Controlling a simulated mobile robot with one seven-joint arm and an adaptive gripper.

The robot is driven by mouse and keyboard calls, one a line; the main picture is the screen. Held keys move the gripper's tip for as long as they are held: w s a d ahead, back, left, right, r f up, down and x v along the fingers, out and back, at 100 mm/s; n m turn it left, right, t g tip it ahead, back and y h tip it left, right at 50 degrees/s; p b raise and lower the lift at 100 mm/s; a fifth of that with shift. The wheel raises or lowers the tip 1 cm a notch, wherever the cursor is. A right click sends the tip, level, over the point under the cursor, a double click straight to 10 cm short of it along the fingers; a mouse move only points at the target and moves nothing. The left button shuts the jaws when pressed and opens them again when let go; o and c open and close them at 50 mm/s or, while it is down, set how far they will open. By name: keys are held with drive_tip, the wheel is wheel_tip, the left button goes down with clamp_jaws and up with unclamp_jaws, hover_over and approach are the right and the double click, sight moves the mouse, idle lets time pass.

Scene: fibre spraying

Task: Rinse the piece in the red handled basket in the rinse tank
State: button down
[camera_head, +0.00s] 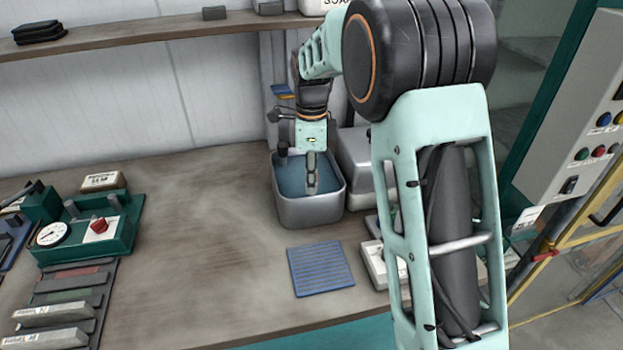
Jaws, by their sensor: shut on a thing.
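The rinse tank (313,213) is a grey metal basin with bluish water, standing near the back of the bench at the middle of the view. My gripper (312,182) points straight down inside the tank's rim, with its fingertips low, at or near the water. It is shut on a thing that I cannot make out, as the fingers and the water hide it. No red handle, basket or piece shows clearly in this view.
A blue ribbed mat (320,268) lies in front of the tank. A grey metal unit (358,160) stands close on the tank's right. A green device with a gauge and red knob (98,226) stands at left. The bench's middle is clear. A shelf (160,32) runs above.

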drive_tip(key=shift+r+p, duration=0.8)
drive_tip(key=shift+r, duration=0.35)
drive_tip(key=shift+f+b, duration=0.75)
drive_tip(key=shift+f, duration=0.45)
drive_tip(key=shift+r+p, duration=1)
drive_tip(key=shift+r, duration=0.2)
drive_tip(key=shift+f+b, duration=0.7)
drive_tip(key=shift+f, duration=0.5)
drive_tip(key=shift+r+p, duration=0.95)
drive_tip(key=shift+r, duration=0.25)
drive_tip(key=shift+f+b, duration=0.7)
drive_tip(key=shift+f, duration=0.5)
drive_tip(key=shift+r+p, duration=0.95)
drive_tip(key=shift+r, duration=0.25)
drive_tip(key=shift+f+b, duration=0.7)
drive_tip(key=shift+f, duration=0.5)
wheel_tip(320, 180, up, 12)
drive_tip(key=p, duration=0.9)
drive_tip(key=shift+r, duration=0.1)
